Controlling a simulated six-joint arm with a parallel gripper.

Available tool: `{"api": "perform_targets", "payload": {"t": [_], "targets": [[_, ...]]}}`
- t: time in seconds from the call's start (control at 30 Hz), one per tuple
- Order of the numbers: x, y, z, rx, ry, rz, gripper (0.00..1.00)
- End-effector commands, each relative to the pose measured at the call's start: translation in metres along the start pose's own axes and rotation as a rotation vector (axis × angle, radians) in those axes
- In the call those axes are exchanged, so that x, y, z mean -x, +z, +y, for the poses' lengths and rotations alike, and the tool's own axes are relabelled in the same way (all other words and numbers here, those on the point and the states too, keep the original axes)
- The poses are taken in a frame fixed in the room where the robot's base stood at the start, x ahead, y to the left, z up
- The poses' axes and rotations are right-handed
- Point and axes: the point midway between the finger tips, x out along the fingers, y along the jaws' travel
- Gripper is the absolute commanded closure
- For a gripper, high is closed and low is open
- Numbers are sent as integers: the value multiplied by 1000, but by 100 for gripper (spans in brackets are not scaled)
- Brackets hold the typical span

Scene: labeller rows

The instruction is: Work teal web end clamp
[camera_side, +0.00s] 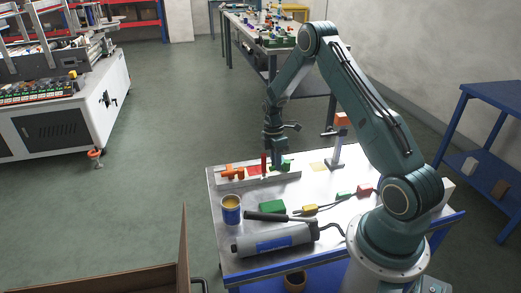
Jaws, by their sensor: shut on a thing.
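A pale grey bar-like fixture (236,183) lies along the far left part of the workbench. A small green-teal clamp (286,165) sits at its right end. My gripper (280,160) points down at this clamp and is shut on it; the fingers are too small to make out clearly. An orange clamp (232,171) sits at the fixture's left end. A red piece (254,170) lies between them, with an upright red part (264,163) close to the left of my gripper.
A brown box (184,250) stands at front left.

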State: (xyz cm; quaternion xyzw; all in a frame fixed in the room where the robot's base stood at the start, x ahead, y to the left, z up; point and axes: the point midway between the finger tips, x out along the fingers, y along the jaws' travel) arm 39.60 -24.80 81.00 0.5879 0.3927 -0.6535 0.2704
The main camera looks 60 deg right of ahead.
Motion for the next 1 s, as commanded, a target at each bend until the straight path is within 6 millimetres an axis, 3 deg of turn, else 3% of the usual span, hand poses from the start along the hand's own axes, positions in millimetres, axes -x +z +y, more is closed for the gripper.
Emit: {"api": "perform_targets", "payload": {"t": [0.07,0.1,0.2,0.67,1.0], "targets": [[1,0,0,1,-1,1,100],[1,0,0,1,-1,1,81],[1,0,0,0,0,1,62],[5,0,0,-1,2,1,61],[42,0,1,-1,4,1,61]]}}
